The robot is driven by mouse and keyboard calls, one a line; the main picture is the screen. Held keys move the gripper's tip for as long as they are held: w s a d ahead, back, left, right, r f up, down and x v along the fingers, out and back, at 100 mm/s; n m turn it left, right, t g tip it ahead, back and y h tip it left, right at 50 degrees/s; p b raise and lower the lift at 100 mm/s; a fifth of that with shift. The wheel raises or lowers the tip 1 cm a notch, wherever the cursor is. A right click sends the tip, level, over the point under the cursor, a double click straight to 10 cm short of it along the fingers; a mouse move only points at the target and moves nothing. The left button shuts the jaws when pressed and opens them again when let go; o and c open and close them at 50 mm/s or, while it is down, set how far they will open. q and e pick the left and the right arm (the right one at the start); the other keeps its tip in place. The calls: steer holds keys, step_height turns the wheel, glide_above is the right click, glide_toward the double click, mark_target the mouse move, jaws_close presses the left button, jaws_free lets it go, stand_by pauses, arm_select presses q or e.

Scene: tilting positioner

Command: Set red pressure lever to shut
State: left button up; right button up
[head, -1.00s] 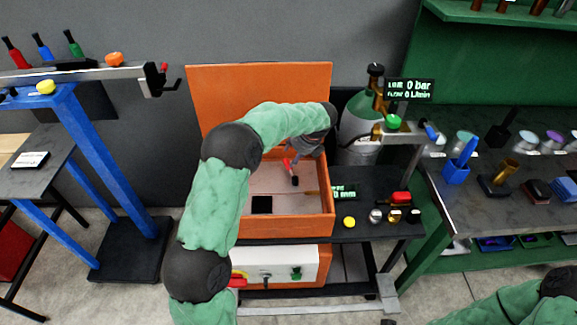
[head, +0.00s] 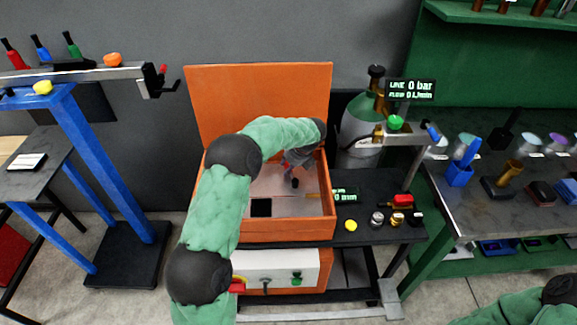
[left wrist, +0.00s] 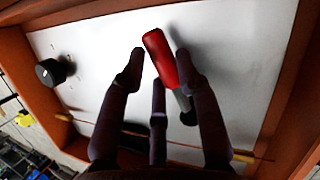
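The red pressure lever (left wrist: 160,58) has a red handle on a grey shaft and lies tilted over the white panel in the left wrist view. My left gripper (left wrist: 160,65) reaches over it with its fingers apart. The handle lies between the fingertips, close to the right one; I cannot tell whether they touch. In the head view my left gripper (head: 297,163) is inside the orange box (head: 285,229) and hides the lever. My right gripper is out of view; only part of that arm shows at bottom right.
A black knob (left wrist: 50,72) stands on the panel, left of the lever. The box walls enclose the panel, with the raised orange lid (head: 260,100) behind. A gas cylinder (head: 360,130) stands right of the box.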

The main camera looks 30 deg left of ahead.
arm_select(q)
jaws_close()
steer(key=shift+s+a+r+n+g+p, duration=0.15)
steer(key=shift+s+n+g+p, duration=0.15)
steer(key=shift+n+p, duration=0.5)
steer(key=s+n+g+p, duration=0.1)
steer(key=n+p, duration=0.1)
steer(key=s+n+p, duration=0.1)
steer(key=p, duration=0.2)
steer(key=shift+a+n+g, duration=0.4)
steer(key=s+n+g+p, duration=0.1)
steer(key=n, duration=0.1)
steer(key=shift+s+n+p, duration=0.15)
steer(key=shift+n+p, duration=0.25)
steer(key=s+n+g+h+p, duration=0.1)
steer(key=n, duration=0.1)
steer(key=shift+s+d+n, duration=0.1)
steer(key=shift+s+n, duration=0.05)
steer(key=shift+n, duration=0.15)
steer(key=shift+s+d+n+g+h+p, duration=0.25)
steer(key=shift+s+n+p, duration=0.15)
steer(key=shift+n, duration=0.4)
steer(key=shift+s+d+n+g+h+p, duration=0.1)
steer(key=shift+s+n+g+h+p, duration=0.2)
steer(key=shift+n, duration=0.5)
steer(key=shift+s+f, duration=0.1)
steer(key=shift+f, duration=0.1)
